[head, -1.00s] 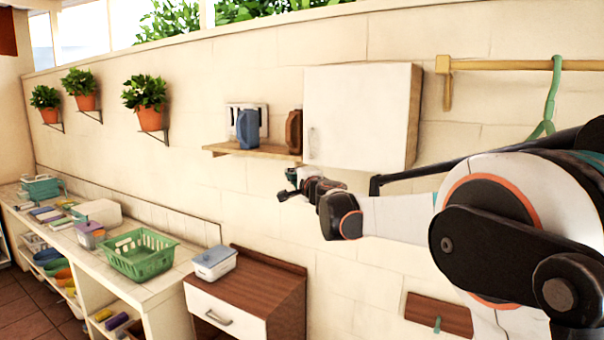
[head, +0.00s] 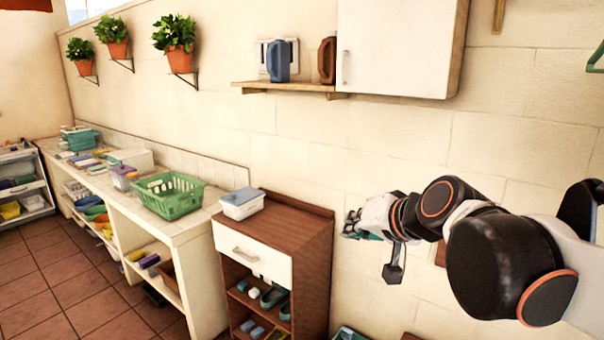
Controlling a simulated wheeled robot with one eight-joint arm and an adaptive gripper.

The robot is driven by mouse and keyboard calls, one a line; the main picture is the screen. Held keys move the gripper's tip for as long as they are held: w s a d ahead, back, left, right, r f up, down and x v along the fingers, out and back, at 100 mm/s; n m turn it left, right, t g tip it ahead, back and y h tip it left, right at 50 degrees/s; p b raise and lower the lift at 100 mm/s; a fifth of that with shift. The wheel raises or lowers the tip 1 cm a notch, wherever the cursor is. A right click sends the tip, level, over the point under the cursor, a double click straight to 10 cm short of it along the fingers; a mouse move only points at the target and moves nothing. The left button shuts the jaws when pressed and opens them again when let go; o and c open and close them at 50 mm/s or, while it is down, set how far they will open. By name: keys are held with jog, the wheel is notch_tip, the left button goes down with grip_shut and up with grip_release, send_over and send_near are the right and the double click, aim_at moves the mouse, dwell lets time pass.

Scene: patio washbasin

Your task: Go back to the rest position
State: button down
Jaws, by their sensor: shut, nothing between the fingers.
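My gripper (head: 352,226) is at the end of my arm, which reaches in from the right of the head view. It is in front of the bare wall, to the right of the brown cabinet (head: 322,240) and below the white wall cupboard (head: 395,45). The gripper is shut with nothing in it. It appears apart from the furniture. Its fingertips are small and partly blurred against the wall.
A green basket (head: 170,197) sits on the long counter at left. A blue jug (head: 279,62) and a brown jug (head: 327,60) stand on the wall shelf (head: 290,88). The tiled floor (head: 80,290) at left is clear.

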jog(key=s+d+f+n+g+h+b, duration=0.1)
jog(key=s+d+f+h+b, duration=0.1)
jog(key=s+d+f, duration=0.3)
jog(key=s+d+f+n+g+h+b, duration=0.1)
jog(key=s+d+f+g+h+b, duration=0.1)
jog(key=s+f, duration=1.2)
jog(key=d+f+h+b, duration=0.1)
jog(key=d+f+b, duration=0.1)
jog(key=d, duration=0.1)
jog(key=shift+f+n+g, duration=0.25)
jog(key=shift+n+g, duration=0.05)
